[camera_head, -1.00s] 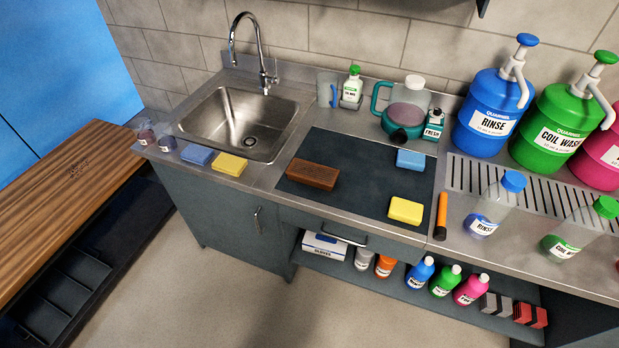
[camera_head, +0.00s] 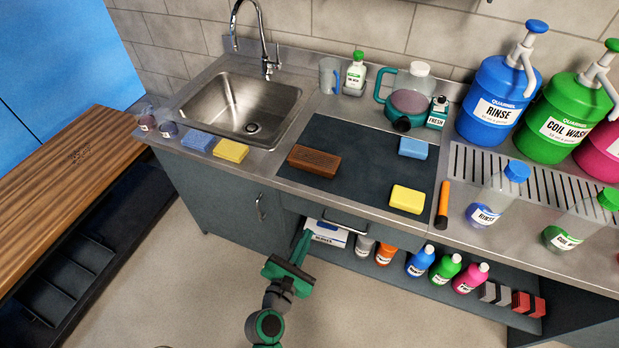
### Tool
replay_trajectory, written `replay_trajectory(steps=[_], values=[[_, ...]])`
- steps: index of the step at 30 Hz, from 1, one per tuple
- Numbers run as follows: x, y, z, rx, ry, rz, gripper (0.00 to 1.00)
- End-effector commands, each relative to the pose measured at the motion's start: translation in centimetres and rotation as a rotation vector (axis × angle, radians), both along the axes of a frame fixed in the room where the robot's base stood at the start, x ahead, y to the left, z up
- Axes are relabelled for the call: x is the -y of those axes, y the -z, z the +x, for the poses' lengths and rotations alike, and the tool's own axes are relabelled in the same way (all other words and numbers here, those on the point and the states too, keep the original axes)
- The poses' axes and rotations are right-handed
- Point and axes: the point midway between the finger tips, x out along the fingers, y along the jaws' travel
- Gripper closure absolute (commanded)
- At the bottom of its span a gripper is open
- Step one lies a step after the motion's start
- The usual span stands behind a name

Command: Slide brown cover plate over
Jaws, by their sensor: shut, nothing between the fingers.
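The brown wood-grain cover plate (camera_head: 70,185) is at the left edge of the view. It lies flat over part of a low dark unit (camera_head: 75,255), with open compartments showing on the near side; its left end runs out of view. My gripper (camera_head: 304,240) is at the lower middle, in front of the counter's lower shelf. It is shut and empty, well to the right of the plate and apart from it.
The counter holds a sink (camera_head: 240,105), a dark mat (camera_head: 365,170) with a brown block (camera_head: 314,161) and sponges, and several bottles. A shelf below holds a gloves box (camera_head: 325,235) and more bottles. Floor is clear between counter and dark unit.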

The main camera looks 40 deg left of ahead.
Motion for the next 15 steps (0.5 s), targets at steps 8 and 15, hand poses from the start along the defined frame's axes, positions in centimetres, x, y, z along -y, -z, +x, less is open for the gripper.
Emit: replay_trajectory(steps=[8, 15], values=[[-5.7, -5.0, 1.2, 0.207, -0.003, -0.324, 1.00], [-6.5, -5.5, 2.7, 0.230, 0.005, -0.364, 1.00]])
